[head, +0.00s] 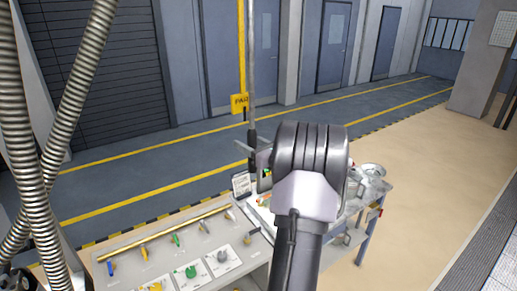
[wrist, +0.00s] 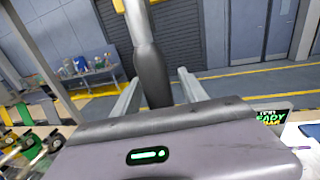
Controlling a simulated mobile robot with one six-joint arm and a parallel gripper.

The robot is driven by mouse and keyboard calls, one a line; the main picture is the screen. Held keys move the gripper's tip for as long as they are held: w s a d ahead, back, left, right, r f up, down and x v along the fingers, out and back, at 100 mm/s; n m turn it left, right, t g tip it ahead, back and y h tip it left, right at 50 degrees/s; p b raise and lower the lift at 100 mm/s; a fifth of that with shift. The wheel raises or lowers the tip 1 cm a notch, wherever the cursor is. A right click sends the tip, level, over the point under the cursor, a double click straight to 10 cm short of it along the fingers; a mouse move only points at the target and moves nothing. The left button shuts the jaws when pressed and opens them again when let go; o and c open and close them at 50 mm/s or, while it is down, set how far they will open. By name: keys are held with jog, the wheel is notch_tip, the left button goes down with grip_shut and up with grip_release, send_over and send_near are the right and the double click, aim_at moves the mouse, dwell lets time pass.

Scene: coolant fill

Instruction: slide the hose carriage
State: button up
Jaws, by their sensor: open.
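A thin grey vertical rod (head: 249,50) hangs from the top of the head view and ends in a dark grip (head: 252,139). I cannot tell whether it belongs to the hose carriage; no carriage or rail shows. My gripper (wrist: 160,80) is open, with one finger on each side of the dark grip (wrist: 151,72) in the wrist view. Whether the fingers touch it cannot be told. In the head view my arm hides most of the gripper.
A grey bench (head: 150,250) with coloured fittings and cards stands below left of my arm. Metal pots (head: 371,171) stand on a surface to the right. Ribbed hoses (head: 85,80) run along the left edge. Floor beyond is clear.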

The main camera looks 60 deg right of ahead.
jog(key=b+v, duration=0.2)
jog(key=v, duration=1.4)
jog(key=shift+s+b, duration=0.3)
jog(key=shift+s, duration=0.05)
jog(key=shift+a, duration=0.1)
